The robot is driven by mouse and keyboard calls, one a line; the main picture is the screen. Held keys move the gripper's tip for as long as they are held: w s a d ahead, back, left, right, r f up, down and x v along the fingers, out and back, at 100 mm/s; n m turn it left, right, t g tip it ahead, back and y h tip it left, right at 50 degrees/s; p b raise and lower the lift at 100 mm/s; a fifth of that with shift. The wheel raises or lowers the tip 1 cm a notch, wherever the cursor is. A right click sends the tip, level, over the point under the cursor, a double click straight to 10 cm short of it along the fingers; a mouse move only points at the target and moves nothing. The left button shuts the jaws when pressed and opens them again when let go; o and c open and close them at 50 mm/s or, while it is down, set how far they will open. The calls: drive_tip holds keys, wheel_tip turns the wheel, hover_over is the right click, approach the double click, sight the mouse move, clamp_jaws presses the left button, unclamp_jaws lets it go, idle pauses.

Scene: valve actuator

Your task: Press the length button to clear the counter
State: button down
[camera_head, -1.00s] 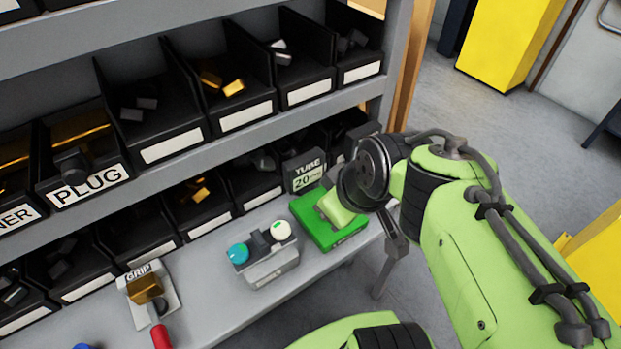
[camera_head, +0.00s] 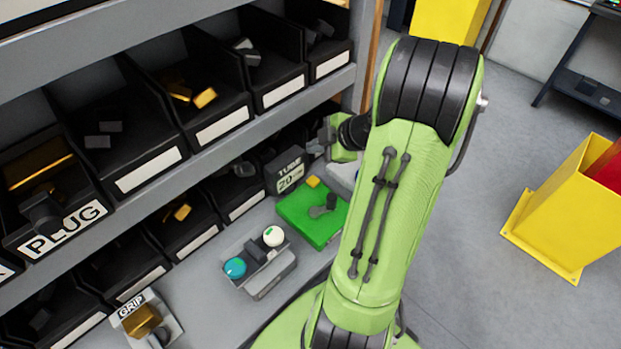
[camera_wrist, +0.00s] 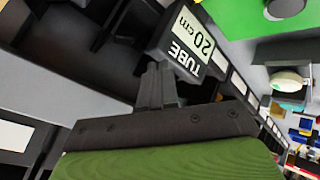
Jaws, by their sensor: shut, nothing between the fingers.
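The dark counter box (camera_head: 285,172) reads TUBE 20 and stands on the bench behind the green block. In the wrist view the TUBE 20 cm box (camera_wrist: 188,45) appears upside down, at the top centre. I cannot make out a separate length button on it. My gripper (camera_head: 318,146) is by the upper right of the box, partly hidden by my arm. In the wrist view my gripper (camera_wrist: 158,72) has its fingers together, with nothing held, and the tips are close beside the box. I cannot tell whether they touch it.
A green block (camera_head: 308,228) with a dark lever stands in front of the box. A grey unit (camera_head: 270,278) with a teal and a white knob is to the left. Shelf bins (camera_head: 150,178) rise close behind. A yellow bin (camera_head: 560,220) stands on open floor to the right.

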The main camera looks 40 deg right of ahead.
sight(316, 182)
wheel_tip(316, 182, down, 8)
drive_tip(key=b, duration=0.5)
drive_tip(key=shift+f, duration=0.25)
drive_tip(key=shift+f+b, duration=0.2)
drive_tip(key=shift+b, duration=0.15)
idle(1.4)
drive_tip(key=shift+f+b, duration=0.4)
drive_tip(key=shift+b, duration=0.4)
drive_tip(key=shift+f+b, duration=0.45)
drive_tip(key=shift+b, duration=0.25)
idle(0.4)
drive_tip(key=shift+r+p, duration=0.35)
drive_tip(key=shift+r, duration=0.6)
drive_tip(key=shift+r+p, duration=1.3)
drive_tip(key=shift+r, duration=1.2)
